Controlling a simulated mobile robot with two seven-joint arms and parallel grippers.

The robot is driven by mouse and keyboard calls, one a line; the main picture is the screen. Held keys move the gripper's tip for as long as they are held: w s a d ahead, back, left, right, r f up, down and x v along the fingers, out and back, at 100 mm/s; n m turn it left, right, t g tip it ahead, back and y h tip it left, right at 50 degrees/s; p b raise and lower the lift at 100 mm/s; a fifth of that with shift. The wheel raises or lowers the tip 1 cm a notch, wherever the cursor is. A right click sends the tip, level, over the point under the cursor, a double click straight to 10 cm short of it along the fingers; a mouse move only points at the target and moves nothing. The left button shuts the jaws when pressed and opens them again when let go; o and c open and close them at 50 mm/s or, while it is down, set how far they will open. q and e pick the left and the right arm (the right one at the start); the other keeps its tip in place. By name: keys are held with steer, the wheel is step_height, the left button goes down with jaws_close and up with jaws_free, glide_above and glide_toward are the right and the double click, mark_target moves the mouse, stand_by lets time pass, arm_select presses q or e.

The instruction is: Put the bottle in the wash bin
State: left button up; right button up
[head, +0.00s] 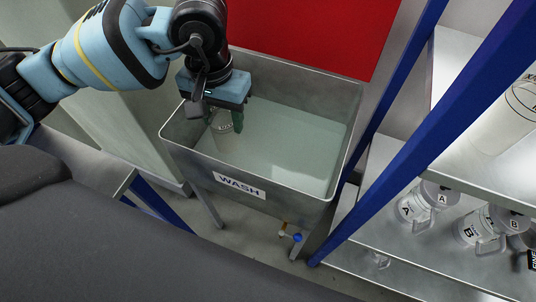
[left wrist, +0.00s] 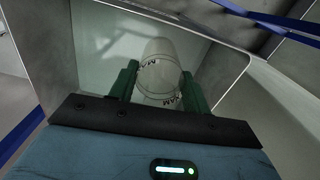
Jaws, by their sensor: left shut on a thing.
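The wash bin (head: 176,133) is a grey metal tub with a "WASH" label on its front, holding pale liquid. My left gripper (head: 225,117) points down inside the bin's left part. Its green fingers are shut on the bottle (head: 226,128), a clear or whitish bottle with dark lettering. In the left wrist view the bottle (left wrist: 160,72) sits between the two green fingers, with the bin's wall (left wrist: 222,82) around it. I cannot tell whether the bottle touches the liquid or the bin's floor. My right gripper is not in view.
A metal shelf rack with blue posts (head: 372,180) stands right of the bin. It carries clear jugs marked A (head: 411,207) and B (head: 470,231). A red panel (head: 310,32) is behind the bin. A blue-handled tap (head: 297,238) is below it.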

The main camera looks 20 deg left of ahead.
arm_select(q)
steer(key=shift+w+d+f+n+p, duration=0.4)
steer(key=shift+w+f+n, duration=0.8)
steer(key=shift+f, duration=2.15)
steer(key=shift+w+d+f+n+p, duration=0.1)
steer(key=shift+w+f+n+p, duration=1.05)
steer(key=shift+f, duration=2.2)
steer(key=shift+w+d+f+n, duration=0.25)
steer(key=shift+w+f+n, duration=0.4)
steer(key=shift+f+n, duration=1.9)
steer(key=shift+f+m, duration=0.8)
steer(key=shift+f, duration=0.05)
steer(key=shift+f, duration=0.15)
steer(key=o, duration=1.1)
steer(key=shift+c, duration=0.2)
steer(key=shift+r, duration=0.2)
